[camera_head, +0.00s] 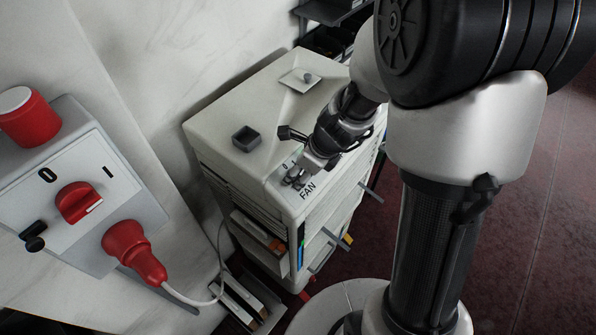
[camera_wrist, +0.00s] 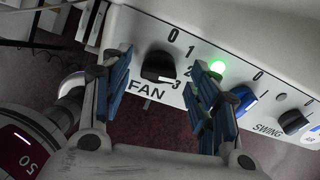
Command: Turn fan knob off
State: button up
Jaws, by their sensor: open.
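The black fan knob (camera_wrist: 158,67) sits on the white front panel above the word FAN in the wrist view. The marks 0, 1, 2 and 3 curve around its right side. A white mark on its lower right edge appears to point toward 3. My gripper (camera_wrist: 160,62) is open, with one blue-padded finger on each side of the knob. I cannot tell whether either finger touches it. In the head view my gripper (camera_head: 307,166) is at the front top edge of the white cabinet (camera_head: 225,125), beside its FAN label, and partly hides the controls.
A lit green lamp (camera_wrist: 217,66), a blue knob (camera_wrist: 243,101) and a black SWING knob (camera_wrist: 293,121) are right of the fan knob. A grey switch box (camera_head: 135,185) with a red knob (camera_head: 77,203) and red plug (camera_head: 133,252) is at left.

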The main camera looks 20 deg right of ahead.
jog(key=shift+w+a+f, duration=0.15)
jog(key=shift+w+f, duration=0.1)
jog(key=shift+f, duration=0.4)
jog(key=shift+c, duration=0.4)
jog(key=c, duration=1)
